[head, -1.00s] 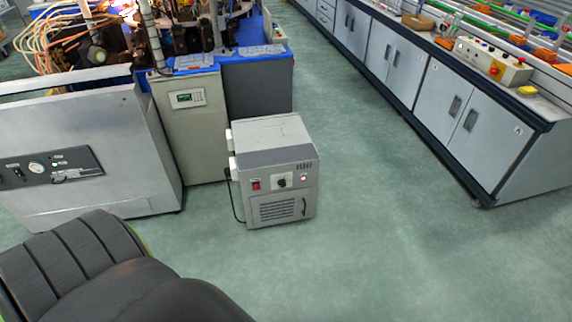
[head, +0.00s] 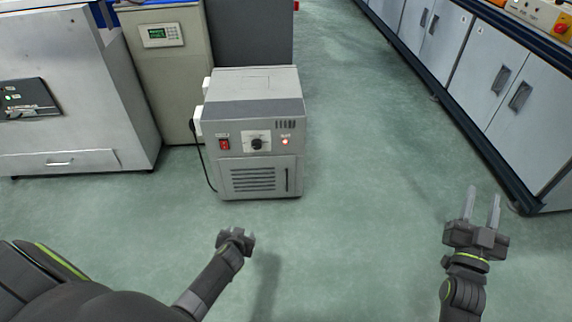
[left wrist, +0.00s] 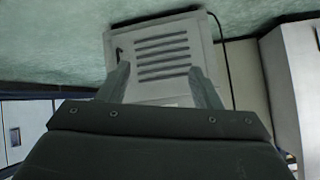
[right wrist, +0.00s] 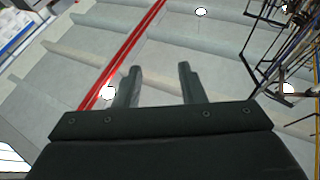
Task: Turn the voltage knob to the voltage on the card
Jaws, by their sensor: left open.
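The voltage knob (head: 256,143) is a small black dial on a pale plate, on the front of a grey box-shaped unit (head: 255,110) that stands on the floor. A red switch (head: 224,144) is left of the knob and a lit red lamp (head: 285,142) is right of it. My left gripper (head: 236,238) is in front of and below the unit, apart from it; its open fingers show in the left wrist view (left wrist: 160,85) against the unit's vent (left wrist: 162,55). My right gripper (head: 484,192) is open and empty at the right. No card can be made out.
A beige cabinet with a keypad display (head: 162,35) stands behind the unit, and a large grey machine (head: 60,90) stands at the left. A black cable (head: 203,165) hangs at the unit's left side. Lab cabinets (head: 500,90) line the right. The floor between is clear.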

